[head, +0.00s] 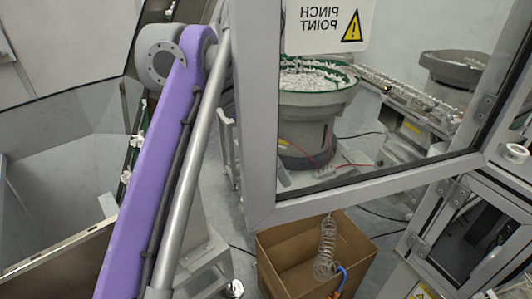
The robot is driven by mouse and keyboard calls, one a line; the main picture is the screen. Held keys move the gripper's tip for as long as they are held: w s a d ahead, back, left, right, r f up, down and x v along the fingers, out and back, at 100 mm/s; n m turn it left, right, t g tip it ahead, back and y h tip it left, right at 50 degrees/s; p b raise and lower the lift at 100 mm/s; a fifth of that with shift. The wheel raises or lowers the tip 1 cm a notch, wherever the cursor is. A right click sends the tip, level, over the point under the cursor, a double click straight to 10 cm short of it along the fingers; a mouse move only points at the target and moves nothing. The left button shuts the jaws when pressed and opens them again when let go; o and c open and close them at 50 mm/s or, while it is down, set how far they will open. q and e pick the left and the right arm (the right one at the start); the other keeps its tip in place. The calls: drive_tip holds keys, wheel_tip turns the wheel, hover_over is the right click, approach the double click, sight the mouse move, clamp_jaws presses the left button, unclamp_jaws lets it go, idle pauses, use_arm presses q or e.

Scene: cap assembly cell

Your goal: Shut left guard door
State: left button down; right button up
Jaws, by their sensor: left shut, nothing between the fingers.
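The left guard door (258,120) is a grey-framed clear panel standing open across the middle and right of the head view. Its lower rail slopes up to hinges at the right. Its yellow-and-black "PINCH POINT" sign reads mirrored. My purple left arm rises from the lower left to a grey joint near the top. My left gripper (222,38) seems to be by the door's free upright at the top. It is shut and empty, but its fingertips are hard to make out. I cannot tell whether it touches the frame. My right gripper is out of view.
A feeder bowl (315,97) with a green rim and white caps shows through the panel. An open cardboard box (350,243) stands below the door, with a coiled hose (326,245) hanging into it. A dark-windowed cabinet (480,235) stands at the lower right.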

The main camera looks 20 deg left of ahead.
sight(286, 182)
use_arm(q)
drive_tip(key=shift+s+d+r, duration=0.1)
drive_tip(key=shift+s+d, duration=0.8)
drive_tip(key=shift+s, duration=0.25)
drive_tip(key=shift+s, duration=0.1)
